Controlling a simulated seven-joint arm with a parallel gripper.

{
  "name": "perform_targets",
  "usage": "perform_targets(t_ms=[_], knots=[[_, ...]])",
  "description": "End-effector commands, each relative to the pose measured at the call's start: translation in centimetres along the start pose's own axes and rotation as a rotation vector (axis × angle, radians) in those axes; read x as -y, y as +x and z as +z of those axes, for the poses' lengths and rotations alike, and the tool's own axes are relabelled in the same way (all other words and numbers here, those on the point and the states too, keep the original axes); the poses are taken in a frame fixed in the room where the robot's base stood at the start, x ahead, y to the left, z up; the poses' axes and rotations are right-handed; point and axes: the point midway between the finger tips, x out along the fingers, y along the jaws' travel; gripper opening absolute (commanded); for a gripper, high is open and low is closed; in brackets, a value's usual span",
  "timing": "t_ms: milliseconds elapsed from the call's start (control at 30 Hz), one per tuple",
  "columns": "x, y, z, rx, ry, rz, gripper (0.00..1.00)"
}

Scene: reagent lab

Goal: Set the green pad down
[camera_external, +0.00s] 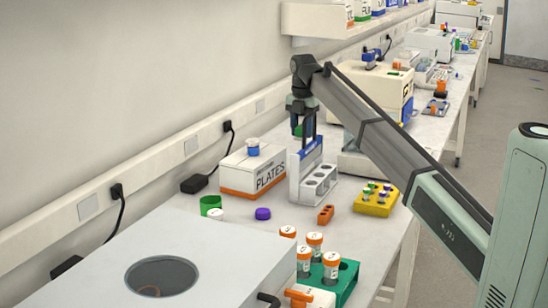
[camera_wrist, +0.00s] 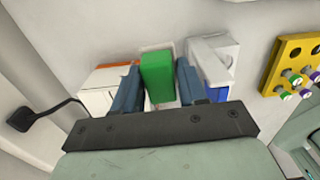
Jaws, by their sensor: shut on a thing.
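The green pad (camera_wrist: 157,75) is a small block between the two blue-grey fingers of my gripper (camera_wrist: 158,82) in the wrist view. My gripper is shut on it. In the external view my gripper (camera_external: 303,132) points down, and a sliver of the green pad (camera_external: 298,131) shows beside the fingers. It is held up near the white PLATES box (camera_external: 245,184) and the white tube rack (camera_external: 299,190) with a blue label. How far the pad is above them I cannot tell.
A yellow rack (camera_external: 375,206) with small tubes stands right of the white rack. An orange block (camera_external: 325,215), a purple cap (camera_external: 262,214) and a green ring-shaped item (camera_external: 210,203) lie in front. A green rack (camera_external: 345,284) holds orange-capped vials. Bare bench (camera_external: 365,245) shows between.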

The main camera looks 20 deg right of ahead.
Motion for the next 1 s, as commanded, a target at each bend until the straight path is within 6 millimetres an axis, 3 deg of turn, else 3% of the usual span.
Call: perform_targets(t_ms=[33, 400, 800, 1000], knots=[[-0.1, -0.4, -2.7, 0.001, -0.003, 0.001, 0.12], [-0.4, -2.6, -18.1, 0.001, 0.010, 0.001, 0.12], [6.2, 0.0, -31.8, 0.000, 0.009, 0.000, 0.12], [9.7, 1.1, -36.9, 0.000, 0.008, 0.000, 0.12]])
